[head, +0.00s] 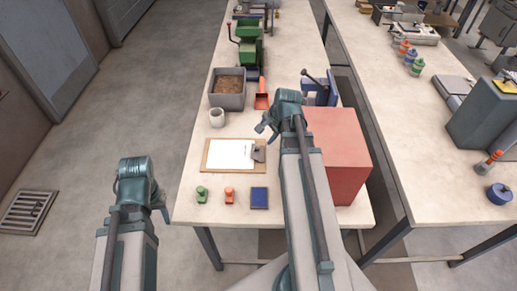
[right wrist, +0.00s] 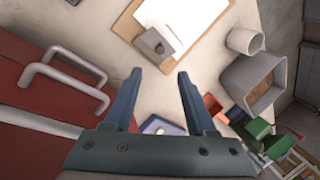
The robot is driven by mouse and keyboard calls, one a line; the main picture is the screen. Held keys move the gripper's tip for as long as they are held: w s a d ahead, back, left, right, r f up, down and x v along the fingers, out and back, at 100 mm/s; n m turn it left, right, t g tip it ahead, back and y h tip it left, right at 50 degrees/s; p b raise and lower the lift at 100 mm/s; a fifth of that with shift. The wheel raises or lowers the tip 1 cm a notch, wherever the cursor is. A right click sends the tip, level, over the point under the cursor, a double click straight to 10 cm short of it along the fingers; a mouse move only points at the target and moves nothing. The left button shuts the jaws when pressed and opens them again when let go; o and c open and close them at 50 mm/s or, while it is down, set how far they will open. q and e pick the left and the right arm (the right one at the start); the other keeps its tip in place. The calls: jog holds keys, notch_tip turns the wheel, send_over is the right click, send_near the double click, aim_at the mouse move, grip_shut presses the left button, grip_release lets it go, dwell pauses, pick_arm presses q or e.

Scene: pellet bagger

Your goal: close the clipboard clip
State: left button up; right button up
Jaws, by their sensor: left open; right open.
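A brown clipboard (head: 207,160) with a white sheet (head: 231,153) lies on the near table. Its dark grey clip (head: 259,154) is at the right edge; whether it is raised or closed is too small to tell. In the right wrist view the clip (right wrist: 152,42) shows on the clipboard (right wrist: 122,27), beyond my fingertips. My right gripper (head: 264,130) is above the table near the clipboard's far right corner.
A red box (head: 338,150) stands right of my right arm. Behind the clipboard are a white cup (head: 217,117), a grey bin (head: 227,101) and a red scoop (head: 262,100). Green (head: 201,194) and orange (head: 229,195) stamps and a blue pad (head: 259,197) lie in front.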

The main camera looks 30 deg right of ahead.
aim_at(258, 148)
jog(key=b+x, duration=1)
jog(key=x, duration=0.2)
jog(key=shift+f, duration=0.1)
grip_shut()
